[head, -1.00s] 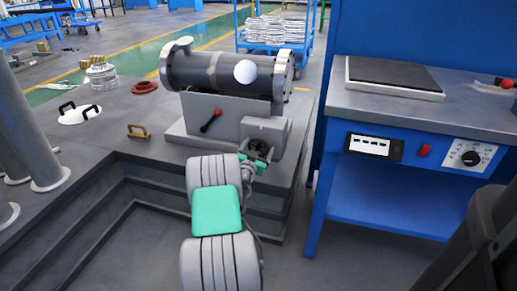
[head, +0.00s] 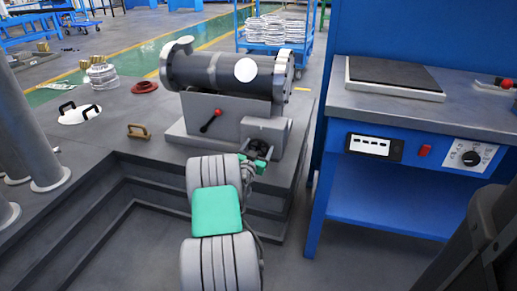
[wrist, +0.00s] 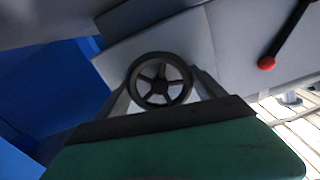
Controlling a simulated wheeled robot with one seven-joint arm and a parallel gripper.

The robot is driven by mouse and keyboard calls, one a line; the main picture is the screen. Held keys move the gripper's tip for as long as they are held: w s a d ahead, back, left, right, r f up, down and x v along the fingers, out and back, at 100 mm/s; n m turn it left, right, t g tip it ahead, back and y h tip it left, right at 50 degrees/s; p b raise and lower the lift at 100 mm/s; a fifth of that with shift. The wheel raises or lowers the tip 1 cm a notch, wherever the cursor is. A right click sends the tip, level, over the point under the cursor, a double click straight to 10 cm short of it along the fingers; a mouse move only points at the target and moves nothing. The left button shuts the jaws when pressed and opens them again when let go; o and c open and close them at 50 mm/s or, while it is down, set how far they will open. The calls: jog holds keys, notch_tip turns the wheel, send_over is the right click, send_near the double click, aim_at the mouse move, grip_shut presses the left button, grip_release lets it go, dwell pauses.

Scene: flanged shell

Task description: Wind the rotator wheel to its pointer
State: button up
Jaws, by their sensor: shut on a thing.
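The rotator wheel (wrist: 160,80) is a small dark spoked handwheel on the grey block of the stand. In the wrist view my gripper (wrist: 162,88) has one finger on each side of its rim and is shut on it. In the head view the wheel (head: 259,147) is small and partly covered by my gripper (head: 257,157). The dark flanged shell (head: 217,72) lies level on its grey stand (head: 235,115), with a round white patch (head: 246,70) on its near side. I cannot make out a pointer.
A red-knobbed lever (head: 211,121) sticks out of the stand, left of the wheel. A blue workbench (head: 410,112) stands close on the right. A white lid with black handles (head: 80,114), a brass handle (head: 138,131) and a red ring (head: 144,87) lie left on the platform.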

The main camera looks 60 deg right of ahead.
jog(key=n, duration=0.6)
jog(key=shift+n+p, duration=0.3)
jog(key=shift+n, duration=0.1)
jog(key=n+p, duration=0.1)
jog(key=n, duration=0.5)
jog(key=shift+p, duration=0.35)
jog(key=n+p, duration=0.2)
jog(key=n, duration=0.5)
jog(key=shift+p, duration=0.3)
jog(key=n+p, duration=0.2)
jog(key=n, duration=0.4)
jog(key=shift+f, duration=0.15)
jog(key=o, duration=1.3)
jog(key=shift+o, duration=0.2)
jog(key=shift+w, duration=0.1)
